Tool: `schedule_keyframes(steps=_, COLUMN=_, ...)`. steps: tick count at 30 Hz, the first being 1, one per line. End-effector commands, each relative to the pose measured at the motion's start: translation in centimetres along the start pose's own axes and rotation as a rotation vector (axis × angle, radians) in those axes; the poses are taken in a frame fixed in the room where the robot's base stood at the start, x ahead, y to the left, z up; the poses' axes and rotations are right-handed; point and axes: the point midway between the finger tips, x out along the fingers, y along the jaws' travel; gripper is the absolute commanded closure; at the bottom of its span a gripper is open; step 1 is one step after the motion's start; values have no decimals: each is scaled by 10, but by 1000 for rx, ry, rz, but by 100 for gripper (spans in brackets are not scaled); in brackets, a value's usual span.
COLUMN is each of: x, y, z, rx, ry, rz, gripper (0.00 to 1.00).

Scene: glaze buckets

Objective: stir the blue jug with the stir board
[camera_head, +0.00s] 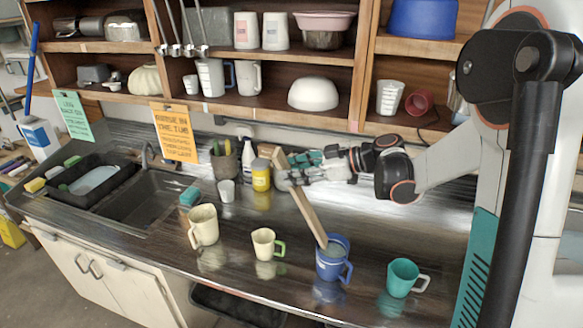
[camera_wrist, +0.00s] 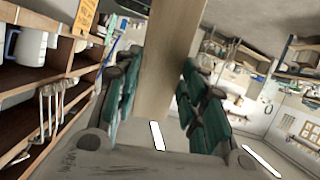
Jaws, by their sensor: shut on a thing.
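The blue jug (camera_head: 333,262) stands upright on the counter in the head view, right of the middle, with its handle to the lower right. The stir board (camera_head: 308,213) is a long, flat wooden stick. It leans with its top to the upper left, and its lower end is inside the jug's mouth. My gripper (camera_head: 284,179) is shut on the upper part of the board. In the wrist view the board (camera_wrist: 168,60) runs between the teal finger pads of my gripper (camera_wrist: 160,105). The board's tip in the jug is hidden.
A cream jug (camera_head: 203,226) and a small cream mug with a green handle (camera_head: 263,243) stand left of the blue jug. A teal mug (camera_head: 402,277) stands to its right. A yellow jar (camera_head: 261,175) is behind, near my gripper. The sink (camera_head: 150,195) is at left, shelves above.

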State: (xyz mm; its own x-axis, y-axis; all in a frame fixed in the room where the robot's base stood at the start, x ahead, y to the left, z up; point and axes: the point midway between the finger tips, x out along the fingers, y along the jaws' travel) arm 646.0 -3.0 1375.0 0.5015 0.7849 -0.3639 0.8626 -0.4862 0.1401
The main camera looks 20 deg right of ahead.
Motion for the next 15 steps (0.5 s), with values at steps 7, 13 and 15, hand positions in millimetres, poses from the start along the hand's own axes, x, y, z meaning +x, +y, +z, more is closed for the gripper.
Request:
schedule_keyframes(steps=7, x=1, y=0, z=26, rx=1, ry=0, rz=1, gripper=96)
schedule_keyframes(steps=13, x=1, y=0, z=44, rx=0, ry=0, rz=1, gripper=96)
schedule_keyframes(steps=15, x=1, y=0, z=51, rx=0, ry=0, rz=1, gripper=96)
